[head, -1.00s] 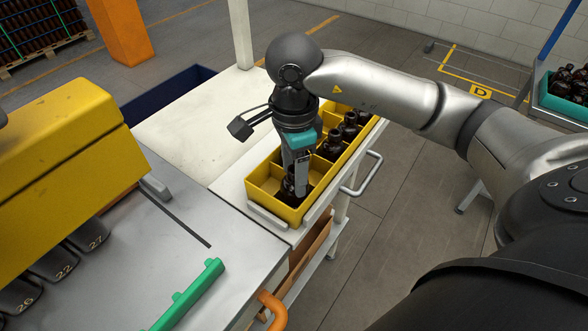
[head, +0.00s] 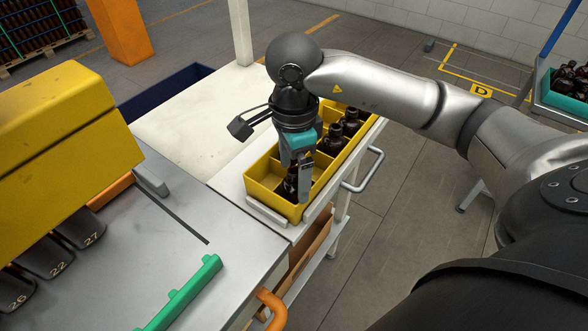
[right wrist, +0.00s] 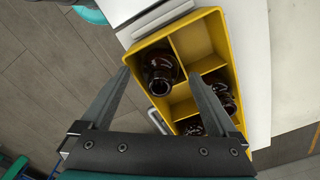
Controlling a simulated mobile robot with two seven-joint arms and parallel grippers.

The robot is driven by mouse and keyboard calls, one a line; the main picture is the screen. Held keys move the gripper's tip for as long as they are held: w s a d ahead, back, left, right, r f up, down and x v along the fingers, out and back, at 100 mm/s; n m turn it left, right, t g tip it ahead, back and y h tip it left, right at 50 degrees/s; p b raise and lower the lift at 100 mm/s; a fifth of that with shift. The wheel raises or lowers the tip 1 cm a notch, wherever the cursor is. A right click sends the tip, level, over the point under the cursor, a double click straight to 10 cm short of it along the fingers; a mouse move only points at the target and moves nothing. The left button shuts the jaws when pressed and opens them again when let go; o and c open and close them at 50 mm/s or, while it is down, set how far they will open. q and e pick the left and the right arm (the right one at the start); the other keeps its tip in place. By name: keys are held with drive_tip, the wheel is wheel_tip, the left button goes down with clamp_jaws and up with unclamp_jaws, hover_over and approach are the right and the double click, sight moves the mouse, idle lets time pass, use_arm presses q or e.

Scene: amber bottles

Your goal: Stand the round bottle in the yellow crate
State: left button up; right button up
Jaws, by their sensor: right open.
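The round bottle (head: 288,187), dark brown glass, stands in the near end corner compartment of the yellow crate (head: 265,200). In the right wrist view the bottle (right wrist: 161,70) shows its open mouth and round shoulders inside the crate (right wrist: 222,38) walls. It looks upright. My right gripper (head: 297,194) is over that compartment, pointing down. In the right wrist view its fingers (right wrist: 160,82) are spread wide on either side of the bottle's neck, apart from it. The lower part of the bottle is hidden by the crate wall. My left gripper is not in view.
Other dark bottles (head: 342,132) stand in compartments farther along the crate. The crate is on a white trolley (head: 185,133) with a metal handle (head: 367,172). A grey worktop with a green bracket (head: 185,296) and a yellow machine housing (head: 60,165) are at left.

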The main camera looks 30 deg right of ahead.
drive_tip(key=shift+r, duration=0.1)
wheel_tip(320, 180, up, 15)
drive_tip(key=p, duration=0.2)
idle(0.5)
